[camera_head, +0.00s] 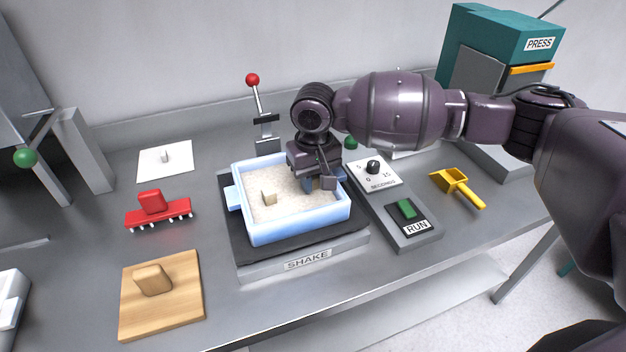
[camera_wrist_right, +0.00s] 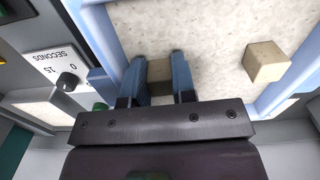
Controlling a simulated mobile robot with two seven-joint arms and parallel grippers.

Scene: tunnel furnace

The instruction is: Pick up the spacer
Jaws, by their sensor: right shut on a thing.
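My right gripper (camera_head: 319,184) reaches down into the right part of a pale blue tray (camera_head: 296,231) with a light granular bed. In the right wrist view its two blue fingers (camera_wrist_right: 159,78) are shut on a small tan-brown block (camera_wrist_right: 160,71), likely the spacer. The block is low at the bed; I cannot tell whether it is lifted clear. The fingers hide it in the head view. A second beige block (camera_head: 269,197) sits in the tray, apart from the gripper; it also shows in the right wrist view (camera_wrist_right: 267,62). My left gripper is not in view.
The tray sits on the SHAKE platform (camera_head: 308,261), beside a control box (camera_head: 398,211) with dial and RUN button. A red-knobbed lever (camera_head: 256,97) stands behind. A red brush-like tool (camera_head: 156,208), a wooden board (camera_head: 185,308) with block, and a yellow scoop (camera_head: 457,184) lie around.

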